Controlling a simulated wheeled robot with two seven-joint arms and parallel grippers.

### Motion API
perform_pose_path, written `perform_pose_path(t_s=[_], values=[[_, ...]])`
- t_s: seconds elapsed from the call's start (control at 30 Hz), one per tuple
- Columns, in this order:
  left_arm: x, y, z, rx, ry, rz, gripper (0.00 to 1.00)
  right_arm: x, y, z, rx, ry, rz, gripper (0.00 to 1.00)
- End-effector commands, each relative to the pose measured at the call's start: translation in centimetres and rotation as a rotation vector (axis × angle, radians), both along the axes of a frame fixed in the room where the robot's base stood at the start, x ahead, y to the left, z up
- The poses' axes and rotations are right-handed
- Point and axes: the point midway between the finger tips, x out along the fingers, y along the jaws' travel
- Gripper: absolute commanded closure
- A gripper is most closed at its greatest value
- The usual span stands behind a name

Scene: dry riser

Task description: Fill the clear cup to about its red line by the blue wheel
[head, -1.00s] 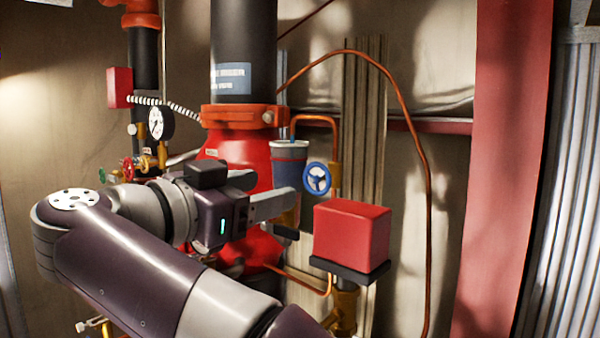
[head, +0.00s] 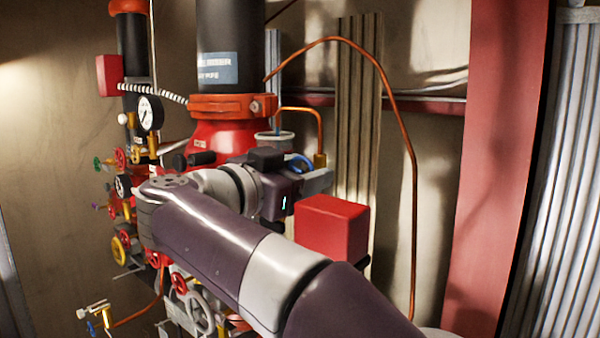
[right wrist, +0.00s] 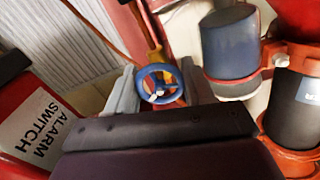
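The blue wheel (head: 302,160) shows only in part in the head view, behind my right gripper (head: 315,182). In the right wrist view the whole wheel (right wrist: 160,84) appears between the two spread grey fingers of my right gripper (right wrist: 158,90). The fingers stand apart on either side of it; I cannot tell whether they touch it. The clear cup (head: 274,136) shows only its rim area in the head view. In the right wrist view the cup (right wrist: 230,45) appears bluish, with a red band near the lower end in the picture. My left gripper is out of view.
A red box (head: 331,226) stands right beside my right gripper; its alarm switch label (right wrist: 40,125) shows in the right wrist view. The thick riser pipe (head: 235,45) and a thin copper pipe (head: 411,170) are close by. Gauges and valves crowd the left.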

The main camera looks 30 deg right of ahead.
Motion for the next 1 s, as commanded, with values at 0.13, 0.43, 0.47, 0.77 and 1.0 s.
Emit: perform_pose_path(t_s=[0.13,0.43,0.47,0.77,1.0], values=[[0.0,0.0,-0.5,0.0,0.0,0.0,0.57,0.3,0.2,-0.6,0.008,-0.013,0.007,0.78],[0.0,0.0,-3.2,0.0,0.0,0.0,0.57,0.4,0.3,-0.6,0.153,-0.36,0.006,0.78],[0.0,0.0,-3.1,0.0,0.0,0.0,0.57,0.4,0.3,-0.5,0.153,-0.361,0.006,0.78],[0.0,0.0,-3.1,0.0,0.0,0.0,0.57,0.4,0.3,-0.5,0.153,-0.357,0.005,0.37],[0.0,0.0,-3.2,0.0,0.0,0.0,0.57,0.3,0.4,-0.4,0.151,-0.361,0.006,0.37]])
